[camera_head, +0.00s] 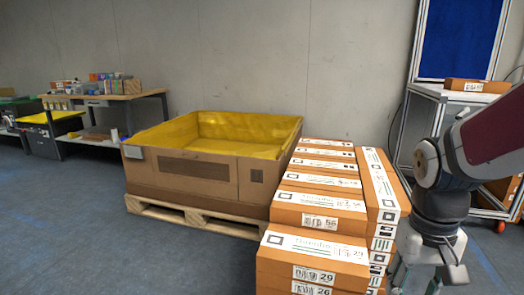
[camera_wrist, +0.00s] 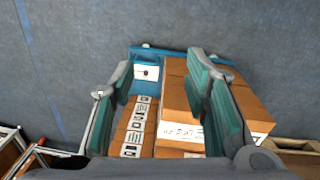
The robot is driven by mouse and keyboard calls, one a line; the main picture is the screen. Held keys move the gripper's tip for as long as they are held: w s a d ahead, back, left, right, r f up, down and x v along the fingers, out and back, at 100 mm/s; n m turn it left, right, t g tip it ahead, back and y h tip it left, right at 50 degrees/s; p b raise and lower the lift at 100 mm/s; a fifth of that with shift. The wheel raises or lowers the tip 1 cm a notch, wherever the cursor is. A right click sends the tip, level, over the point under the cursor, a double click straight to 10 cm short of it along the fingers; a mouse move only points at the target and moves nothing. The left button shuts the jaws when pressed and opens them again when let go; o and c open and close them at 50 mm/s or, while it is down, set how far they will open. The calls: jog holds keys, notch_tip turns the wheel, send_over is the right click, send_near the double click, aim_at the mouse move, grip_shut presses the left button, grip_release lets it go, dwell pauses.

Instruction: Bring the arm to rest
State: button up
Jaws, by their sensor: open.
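My arm comes in from the right side of the head view, its dark red and grey links bent downward. My gripper (camera_head: 418,281) is at the lower right, just right of the stacked cartons (camera_head: 318,245), and its tips are cut off by the bottom edge. In the wrist view my gripper (camera_wrist: 160,68) has its two teal-padded fingers wide apart with nothing held. Cartons (camera_wrist: 178,136) show below and between the fingers. I cannot tell how far above or beside them the fingers are.
A large yellow-lined carton bin (camera_head: 205,165) stands on a wooden pallet (camera_head: 190,216) left of the stack. A metal-framed rack (camera_head: 428,95) with a small box (camera_head: 477,86) stands behind my arm. A workbench (camera_head: 105,98) is at far left. Blue floor (camera_head: 70,215) is clear at left.

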jog(key=s+a+r+n, duration=0.1)
jog(key=s+a+r, duration=0.2)
jog(key=s, duration=0.6)
jog(key=s+a+r, duration=0.3)
jog(key=s+a, duration=0.1)
jog(key=s, duration=0.6)
notch_tip(320, 180, up, 36)
jog(key=t+p, duration=0.4)
jog(key=p, duration=3)
jog(key=shift+d+r+n+y, duration=0.2)
jog(key=shift+d+n+y, duration=0.1)
jog(key=shift+n, duration=0.1)
